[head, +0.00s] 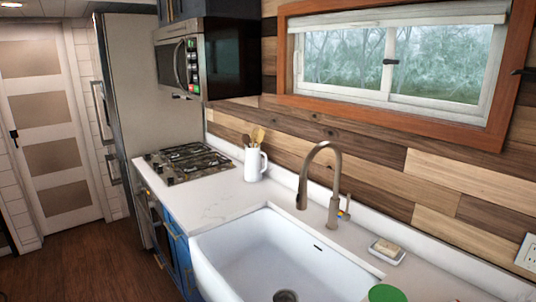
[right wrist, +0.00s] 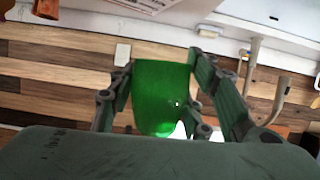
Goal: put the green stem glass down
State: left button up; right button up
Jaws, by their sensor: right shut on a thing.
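The green stem glass (right wrist: 162,95) is between the fingers of my right gripper (right wrist: 161,75) in the right wrist view. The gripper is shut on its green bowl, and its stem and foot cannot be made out. In the head view, a green round part of the glass (head: 386,293) shows at the bottom edge, in front of the soap dish. The rest of it is cut off there. My left gripper is in neither view.
A white sink (head: 215,262) with a tall faucet (head: 335,185) fills the counter's middle. A soap dish (head: 387,253) sits to its right. A white utensil jug (head: 254,164) and a stove (head: 187,161) stand farther back. The counter (head: 215,197) between stove and sink is clear.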

notch_tip(320, 180, down, 10)
jog(key=n+t+y+b, duration=0.3)
jog(key=n+y+b, duration=0.1)
jog(key=b, duration=0.4)
jog(key=shift+r+n, duration=0.25)
jog(key=shift+n, duration=0.05)
